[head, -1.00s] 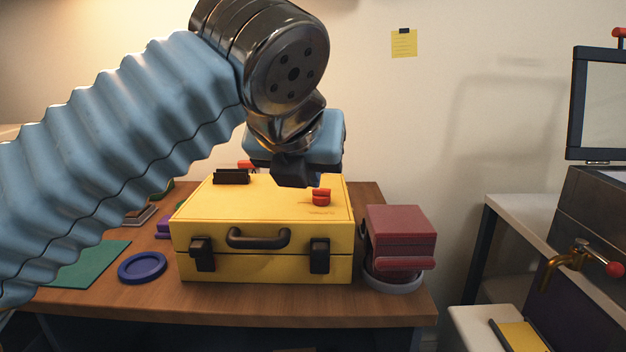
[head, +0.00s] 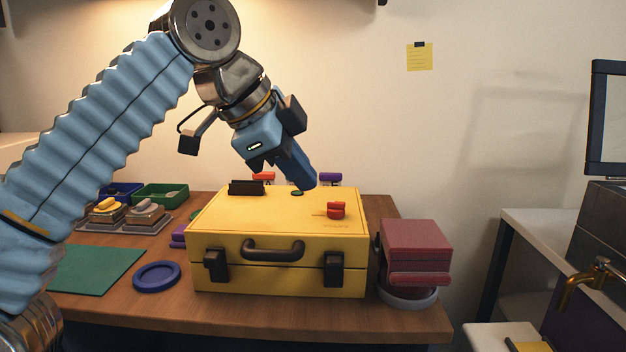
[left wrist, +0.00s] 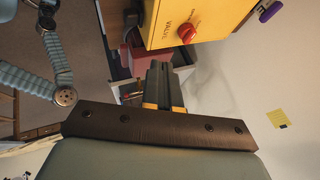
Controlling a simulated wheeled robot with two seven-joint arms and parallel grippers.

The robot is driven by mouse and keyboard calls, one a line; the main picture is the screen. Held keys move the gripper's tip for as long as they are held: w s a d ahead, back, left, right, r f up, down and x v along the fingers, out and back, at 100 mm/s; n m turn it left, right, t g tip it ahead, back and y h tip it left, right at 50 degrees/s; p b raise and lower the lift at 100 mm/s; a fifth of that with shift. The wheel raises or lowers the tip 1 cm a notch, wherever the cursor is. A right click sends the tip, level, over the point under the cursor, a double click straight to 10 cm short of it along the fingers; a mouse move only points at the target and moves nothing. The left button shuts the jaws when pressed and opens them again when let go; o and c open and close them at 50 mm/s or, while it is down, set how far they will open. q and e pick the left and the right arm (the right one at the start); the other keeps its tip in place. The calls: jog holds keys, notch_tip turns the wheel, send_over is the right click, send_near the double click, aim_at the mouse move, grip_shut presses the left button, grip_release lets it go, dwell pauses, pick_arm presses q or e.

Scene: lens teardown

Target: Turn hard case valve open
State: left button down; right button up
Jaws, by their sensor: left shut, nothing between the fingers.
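The yellow hard case (head: 225,215) stands closed on the wooden table, with its handle and two black latches facing me. The red valve knob (head: 336,210) is on the right front of its lid. In the left wrist view the valve (left wrist: 187,33) shows beside the printed word VALVE on the yellow lid (left wrist: 215,15). My left gripper (head: 308,184) is shut and empty, pointing down and to the right above the lid, up and left of the valve. In the left wrist view its fingers (left wrist: 165,80) are together and apart from the valve. My right gripper is not seen.
A dark red box-shaped device (head: 415,240) stands close to the case's right side. A blue ring dish (head: 157,276) and green mat (head: 100,268) lie at the left. Trays and bins (head: 160,193) stand at the back left. A black block (head: 246,187) sits on the lid.

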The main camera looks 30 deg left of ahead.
aim_at(336, 209)
pick_arm(q)
jog(key=b+x, duration=0.1)
jog(key=x, duration=0.8)
jog(key=shift+w+a+r+p, duration=0.1)
jog(key=shift+w+a+p, duration=0.1)
jog(key=shift+w, duration=0.4)
jog(key=shift+w+a+r+p, duration=0.1)
jog(key=shift+w+a+p, duration=0.15)
jog(key=shift+w, duration=0.35)
jog(key=shift+w+a, duration=0.25)
jog(key=shift+w, duration=0.4)
